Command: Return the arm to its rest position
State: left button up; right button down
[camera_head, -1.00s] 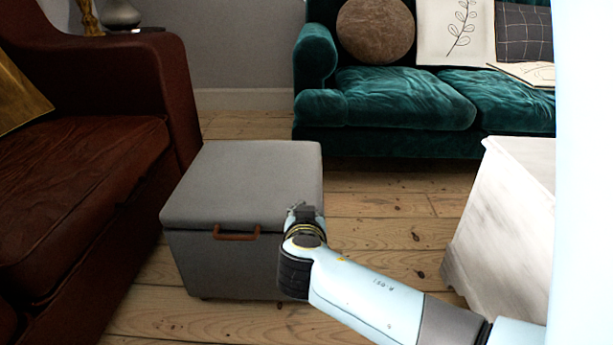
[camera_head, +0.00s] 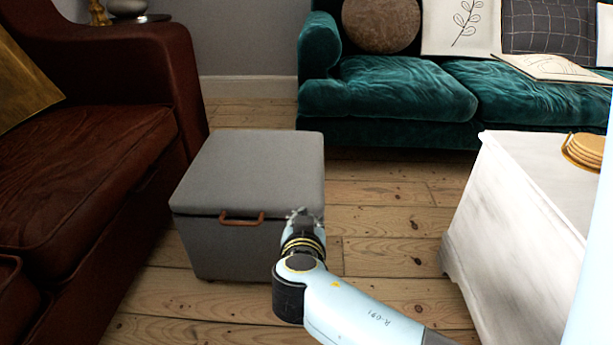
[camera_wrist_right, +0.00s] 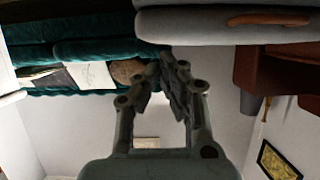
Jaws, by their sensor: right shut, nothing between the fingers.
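My right arm comes in from the lower right in the head view. Its gripper (camera_head: 299,214) is in front of the right front corner of a grey storage ottoman (camera_head: 252,160), pointing away from me. Whether it touches the ottoman I cannot tell. In the right wrist view, which is upside down, the gripper fingers (camera_wrist_right: 166,72) come together at the tips with nothing between them. The ottoman (camera_wrist_right: 200,22) shows along the top there. My left gripper is not in view.
A brown leather sofa (camera_head: 90,170) stands on the left and a green velvet sofa (camera_head: 400,90) at the back. A white chest (camera_head: 510,220) with a stack of round tan pieces (camera_head: 585,150) stands on the right. Bare floorboards (camera_head: 390,220) lie between the ottoman and chest.

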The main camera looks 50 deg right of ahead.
jog(key=shift+s+a+f, duration=0.2)
jog(key=shift+s+a, duration=0.25)
jog(key=shift+a, duration=0.05)
jog(key=shift+s+a+f, duration=0.2)
jog(key=shift+s+a, duration=0.2)
jog(key=shift+a, duration=0.1)
